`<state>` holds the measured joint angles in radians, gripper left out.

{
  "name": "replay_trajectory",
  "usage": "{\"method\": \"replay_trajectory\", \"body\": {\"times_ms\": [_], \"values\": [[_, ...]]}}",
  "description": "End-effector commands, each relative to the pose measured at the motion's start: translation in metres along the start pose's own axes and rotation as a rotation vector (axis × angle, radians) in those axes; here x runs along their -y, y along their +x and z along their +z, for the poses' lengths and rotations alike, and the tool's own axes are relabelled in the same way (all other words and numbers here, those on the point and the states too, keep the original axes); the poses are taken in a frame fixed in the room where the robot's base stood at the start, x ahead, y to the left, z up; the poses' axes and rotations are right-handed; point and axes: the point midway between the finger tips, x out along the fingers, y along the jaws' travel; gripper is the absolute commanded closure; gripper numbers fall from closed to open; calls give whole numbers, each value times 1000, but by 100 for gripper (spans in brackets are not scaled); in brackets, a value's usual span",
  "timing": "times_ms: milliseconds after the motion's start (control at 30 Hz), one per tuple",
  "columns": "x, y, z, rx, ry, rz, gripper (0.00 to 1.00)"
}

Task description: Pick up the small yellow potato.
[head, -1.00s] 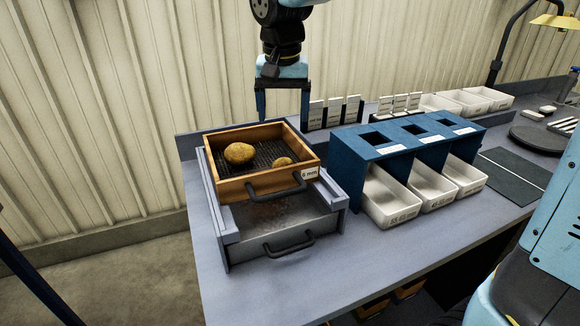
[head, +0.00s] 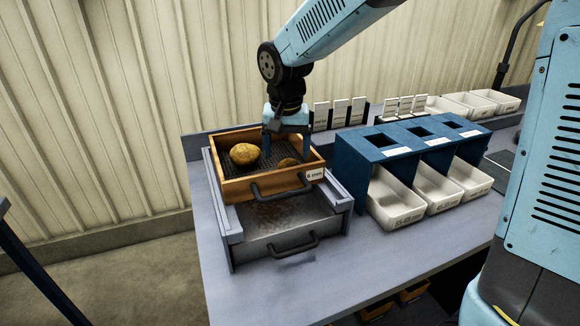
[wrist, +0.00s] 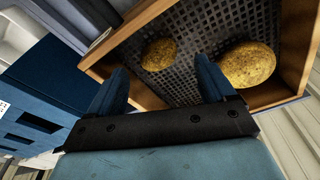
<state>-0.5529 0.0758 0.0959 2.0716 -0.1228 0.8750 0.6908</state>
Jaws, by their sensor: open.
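The small yellow potato (head: 287,163) lies on the dark mesh in the right part of the wooden sieve tray (head: 240,188). A larger potato (head: 245,154) lies to its left. My gripper (head: 287,150) is open above the right part of the tray, and its fingers partly cover the view of the small potato. In the wrist view the small potato (wrist: 159,54) lies beyond the open fingertips (wrist: 160,75), roughly between them, with nothing held. The larger potato (wrist: 247,65) is just past the right finger there.
The sieve tray sits on a grey frame with a metal drawer (head: 285,225) below. A blue sorter (head: 400,145) with white bins (head: 397,200) stands to the right. Card holders (head: 340,113) stand behind. The front of the bench (head: 330,265) is clear.

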Motion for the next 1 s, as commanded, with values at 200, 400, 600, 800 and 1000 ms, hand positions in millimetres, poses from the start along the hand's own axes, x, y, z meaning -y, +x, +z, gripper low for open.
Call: {"method": "replay_trajectory", "body": {"times_ms": [200,400,600,800,1000], "values": [[-3,30,0,2,-1,1,17],[-3,39,0,1,-1,0,17],[-2,39,0,1,-1,-1,20],[-2,39,0,1,-2,-1,39],[-2,38,0,1,-3,-1,58]]}}
